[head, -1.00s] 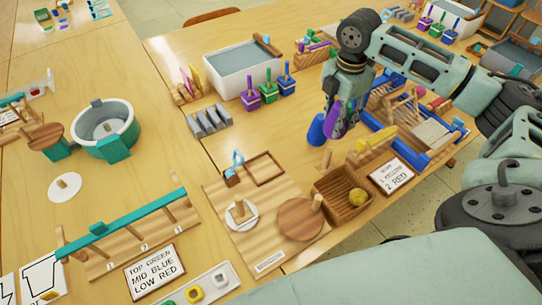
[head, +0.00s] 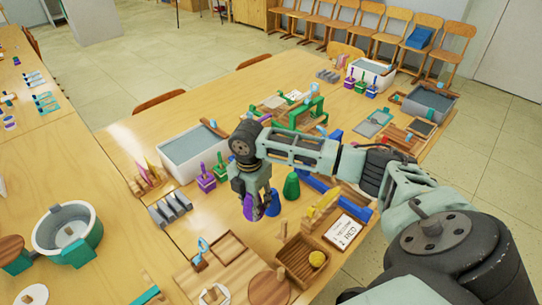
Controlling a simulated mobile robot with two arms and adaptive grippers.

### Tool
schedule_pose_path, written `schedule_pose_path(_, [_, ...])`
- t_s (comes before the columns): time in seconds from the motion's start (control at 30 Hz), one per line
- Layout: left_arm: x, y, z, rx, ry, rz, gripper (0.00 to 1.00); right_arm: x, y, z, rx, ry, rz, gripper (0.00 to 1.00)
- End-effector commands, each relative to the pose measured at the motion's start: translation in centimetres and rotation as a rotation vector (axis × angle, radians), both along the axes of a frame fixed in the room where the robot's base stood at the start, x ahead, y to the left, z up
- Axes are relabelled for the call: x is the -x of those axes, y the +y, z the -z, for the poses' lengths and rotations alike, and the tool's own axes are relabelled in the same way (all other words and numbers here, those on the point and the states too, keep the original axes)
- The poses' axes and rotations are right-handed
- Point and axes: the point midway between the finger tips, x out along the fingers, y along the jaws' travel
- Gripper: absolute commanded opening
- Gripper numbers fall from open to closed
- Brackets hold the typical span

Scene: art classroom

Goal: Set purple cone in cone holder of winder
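My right gripper (head: 252,187), on the arm from the right, points down and appears shut on the purple cone (head: 250,208). The cone hangs just left of a blue cone (head: 272,204); the contact between fingers and cone is small and partly hidden. A green cone (head: 291,187) stands right of the blue one. A wooden board (head: 228,248) in front carries a blue clamp-like piece (head: 203,246), a square frame and round discs. It may be the winder, but I cannot tell for sure. My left gripper is out of view.
A wooden tray (head: 291,262) with a yellow ball and a lettered card (head: 344,231) stand at the front right. A white bin (head: 190,150), grey rack (head: 170,208) and blue frame (head: 327,184) stand around my arm. A teal-trimmed pot (head: 67,235) is at left.

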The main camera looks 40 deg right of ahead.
Motion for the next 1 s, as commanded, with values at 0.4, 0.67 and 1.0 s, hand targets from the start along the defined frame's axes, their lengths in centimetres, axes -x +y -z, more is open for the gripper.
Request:
schedule_pose_path(0.4, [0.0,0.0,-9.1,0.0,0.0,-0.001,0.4,-0.1,9.8,-0.4,-0.004,0.0,-0.177,0.09])
schedule_pose_path(0.67, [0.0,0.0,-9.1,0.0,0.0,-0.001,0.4,0.1,11.0,0.5,-0.001,-0.002,-0.199,0.09])
schedule_pose_path(1.0, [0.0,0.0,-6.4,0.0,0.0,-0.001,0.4,0.1,10.9,3.0,-0.001,-0.002,-0.198,0.09])
